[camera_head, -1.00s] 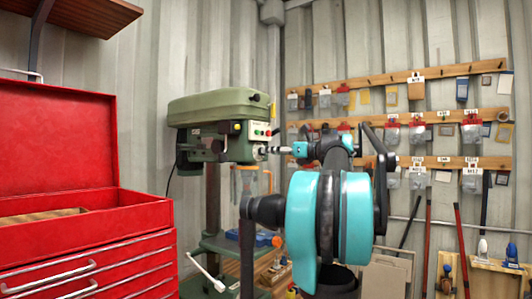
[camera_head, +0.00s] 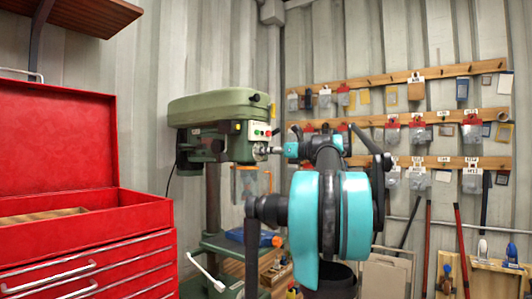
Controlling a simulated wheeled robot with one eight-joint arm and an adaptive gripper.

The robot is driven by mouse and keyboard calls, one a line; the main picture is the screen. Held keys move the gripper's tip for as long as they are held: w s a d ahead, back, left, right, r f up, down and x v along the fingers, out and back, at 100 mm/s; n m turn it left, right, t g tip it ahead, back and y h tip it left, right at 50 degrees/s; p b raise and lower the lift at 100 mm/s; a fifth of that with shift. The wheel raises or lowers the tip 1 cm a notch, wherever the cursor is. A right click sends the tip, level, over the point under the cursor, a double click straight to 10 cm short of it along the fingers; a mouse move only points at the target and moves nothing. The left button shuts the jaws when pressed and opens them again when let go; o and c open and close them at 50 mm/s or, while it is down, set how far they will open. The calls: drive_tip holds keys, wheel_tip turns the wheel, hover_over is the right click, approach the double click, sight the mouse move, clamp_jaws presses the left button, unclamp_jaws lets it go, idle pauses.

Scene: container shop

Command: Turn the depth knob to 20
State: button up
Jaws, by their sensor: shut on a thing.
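A green drill press (camera_head: 222,118) stands in the middle of the head view, with red and green buttons (camera_head: 260,132) on its front panel. My gripper (camera_head: 268,150) reaches from the right to the lower part of that panel, just under the buttons. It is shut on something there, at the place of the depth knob. The knob itself and its scale are too small and too covered by the fingers to read. My turquoise and black arm hides part of the space to the right of the press.
A red tool chest (camera_head: 88,240) with an open lid fills the left side. Wooden rails (camera_head: 440,162) with hanging packets line the back wall. The press table (camera_head: 225,246) lies below the head, with a white-tipped lever at its left. A dark bin (camera_head: 338,280) stands below my arm.

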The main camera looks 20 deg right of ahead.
drive_tip(key=shift+n, duration=0.4)
clamp_jaws()
drive_tip(key=m, duration=3.3)
drive_tip(key=shift+f, duration=0.35)
idle(0.4)
drive_tip(key=o, duration=1.1)
unclamp_jaws()
drive_tip(key=shift+r, duration=0.1)
